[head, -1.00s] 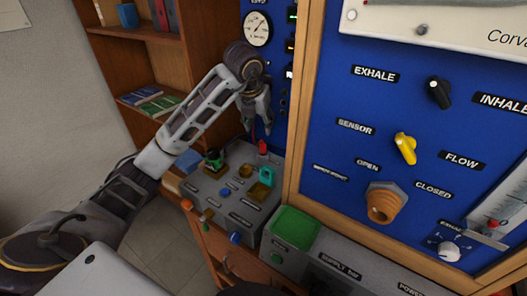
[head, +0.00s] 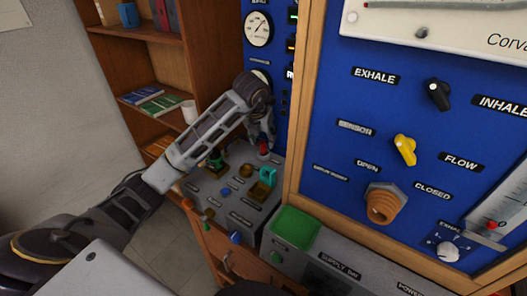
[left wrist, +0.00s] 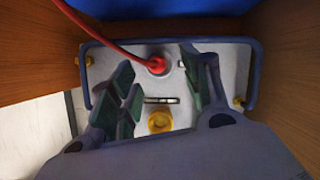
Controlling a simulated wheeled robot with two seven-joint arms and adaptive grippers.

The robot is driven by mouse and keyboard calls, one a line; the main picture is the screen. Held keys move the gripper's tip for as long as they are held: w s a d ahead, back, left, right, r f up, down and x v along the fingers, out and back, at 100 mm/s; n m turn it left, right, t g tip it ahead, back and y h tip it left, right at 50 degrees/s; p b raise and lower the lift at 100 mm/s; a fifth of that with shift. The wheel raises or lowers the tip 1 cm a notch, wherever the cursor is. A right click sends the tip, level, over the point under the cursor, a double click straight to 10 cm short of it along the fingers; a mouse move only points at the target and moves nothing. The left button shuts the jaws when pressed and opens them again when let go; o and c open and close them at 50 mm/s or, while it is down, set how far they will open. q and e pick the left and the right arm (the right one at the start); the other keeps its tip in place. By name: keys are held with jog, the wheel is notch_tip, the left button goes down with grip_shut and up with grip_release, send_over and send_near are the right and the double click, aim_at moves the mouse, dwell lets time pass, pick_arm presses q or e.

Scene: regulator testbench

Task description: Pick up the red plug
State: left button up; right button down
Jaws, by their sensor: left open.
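The red plug (head: 263,147) stands in the back right part of the grey control panel (head: 237,207), against the blue wall. In the left wrist view the red plug (left wrist: 157,66) sits in a round socket, with a red cable running to the upper left. My left gripper (head: 260,137) is open just above the plug. In the left wrist view the fingers of my left gripper (left wrist: 157,64) lie on either side of the plug, with gaps visible. I cannot tell how far the tips are above it. My right gripper does not show.
A teal part (head: 267,175), a green-topped part (head: 215,160) and several knobs crowd the panel. The wooden frame (head: 299,120) rises close on the right. A shelf with a white cup (head: 188,111) stands behind. A green pad (head: 295,227) lies in front right.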

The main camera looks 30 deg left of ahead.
aim_at(263, 144)
pick_arm(q)
jog(key=shift+w+f, duration=0.1)
jog(key=shift+f, duration=0.15)
jog(key=shift+x, duration=0.85)
jog(key=x, duration=0.1)
jog(key=p+x, duration=0.1)
jog(key=shift+a+f, duration=0.25)
jog(key=shift+f, duration=0.05)
jog(key=shift+w+f, duration=0.2)
jog(key=shift+f, duration=0.15)
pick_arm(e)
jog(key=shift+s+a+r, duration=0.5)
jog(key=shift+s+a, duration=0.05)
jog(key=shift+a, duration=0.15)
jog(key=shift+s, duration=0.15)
pick_arm(q)
jog(key=c, duration=0.7)
grip_shut()
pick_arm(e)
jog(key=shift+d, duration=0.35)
